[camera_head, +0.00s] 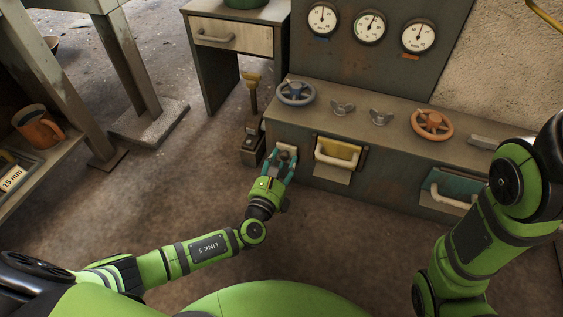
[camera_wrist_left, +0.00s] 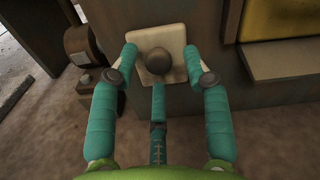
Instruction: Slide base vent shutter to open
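A pale square plate (camera_wrist_left: 147,38) with a round dark knob (camera_wrist_left: 159,61) is on the front of the grey console, low at its left end; I take it to be the vent shutter. In the head view the plate (camera_head: 291,149) is mostly hidden by my left gripper (camera_head: 281,160). My left gripper is open in the left wrist view (camera_wrist_left: 160,65). Two teal fingers are on either side of the knob and a third is below it, with gaps visible between them and the knob. My right arm is in the head view at the right, but its gripper is out of view.
The console (camera_head: 380,190) has a yellow-framed bin (camera_head: 338,153) and a teal bin (camera_head: 455,188) on its front. Handwheels (camera_head: 296,93) (camera_head: 432,124) and wing nuts sit on its top. A dark pedal or lever unit (camera_head: 252,145) stands close left of the plate. The floor before the console is clear.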

